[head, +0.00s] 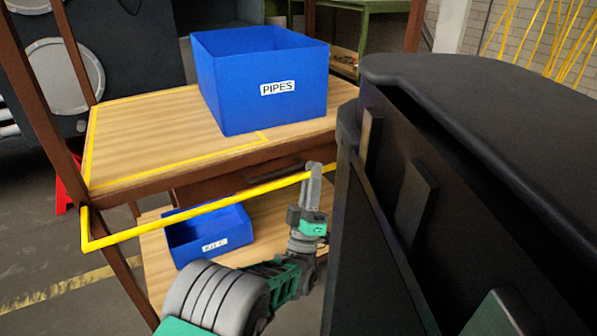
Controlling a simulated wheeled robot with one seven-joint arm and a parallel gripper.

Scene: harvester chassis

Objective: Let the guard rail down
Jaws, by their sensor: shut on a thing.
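The yellow guard rail (210,207) is a thin bent bar along the front of the wooden workbench (150,133). Its left end turns up at a corner near the bench's left post. It slopes up to the right and sits a little below the bench top at the left. My gripper (315,172) is shut on the rail near its right part, with my arm reaching up from below. The rail's far right end is hidden behind the large dark body at right.
A blue bin labelled PIPES (262,80) stands on the bench top. A smaller blue bin (210,236) sits on the lower shelf, behind and below the rail. A large black body (480,110) fills the right side, close to my arm. Open floor (50,285) shows at lower left.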

